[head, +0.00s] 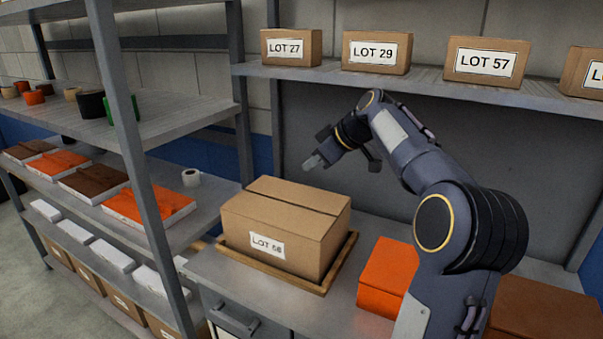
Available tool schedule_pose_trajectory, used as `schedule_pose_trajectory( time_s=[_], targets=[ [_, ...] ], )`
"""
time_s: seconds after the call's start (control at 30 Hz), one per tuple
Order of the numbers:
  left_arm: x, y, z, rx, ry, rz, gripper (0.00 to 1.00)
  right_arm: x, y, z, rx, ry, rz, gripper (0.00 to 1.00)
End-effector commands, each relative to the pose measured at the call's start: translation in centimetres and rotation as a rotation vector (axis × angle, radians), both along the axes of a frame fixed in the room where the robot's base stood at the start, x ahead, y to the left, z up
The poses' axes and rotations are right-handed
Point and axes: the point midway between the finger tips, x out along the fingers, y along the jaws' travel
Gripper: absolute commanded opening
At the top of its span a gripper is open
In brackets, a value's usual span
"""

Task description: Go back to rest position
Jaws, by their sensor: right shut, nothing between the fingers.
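My right arm comes in from the lower right and bends to the left. My right gripper (314,162) is shut and empty, above and behind a cardboard box labelled LOT 68 (262,244) and apart from it. The box is closed and sits on a wooden tray (318,290) on the grey worktop. My left gripper is not in the head view.
An orange box (386,277) and a brown box (545,312) stand on the worktop beside my right arm. A shelf (400,83) above holds several labelled boxes.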

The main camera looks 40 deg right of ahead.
Motion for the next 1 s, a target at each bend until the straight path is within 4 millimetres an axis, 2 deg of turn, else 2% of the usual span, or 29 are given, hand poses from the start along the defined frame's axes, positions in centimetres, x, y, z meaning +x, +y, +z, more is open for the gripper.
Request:
schedule_pose_trajectory(
  time_s=[0.33,0.47,0.57,0.67,0.8,0.9,1.0],
  targets=[
    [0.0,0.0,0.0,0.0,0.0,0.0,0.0,-0.5,-0.1,0.6,0.001,0.0,0.001,0.0],
    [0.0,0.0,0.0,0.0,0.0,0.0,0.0,-1.5,1.6,0.6,0.031,0.017,-0.014,0.0],
    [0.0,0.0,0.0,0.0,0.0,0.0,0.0,-3.7,5.1,0.2,0.092,0.057,-0.049,0.0],
    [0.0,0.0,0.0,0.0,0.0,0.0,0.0,-7.3,10.0,-1.2,0.173,0.12,-0.106,0.0],
    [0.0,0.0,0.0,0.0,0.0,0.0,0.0,-13.5,16.5,-4.9,0.276,0.213,-0.195,0.0],
    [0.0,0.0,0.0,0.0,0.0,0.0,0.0,-18.1,20.6,-8.4,0.335,0.276,-0.256,0.0],
    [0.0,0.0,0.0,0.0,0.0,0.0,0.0,-22.2,23.6,-12.2,0.378,0.327,-0.311,0.0]
  ],
)
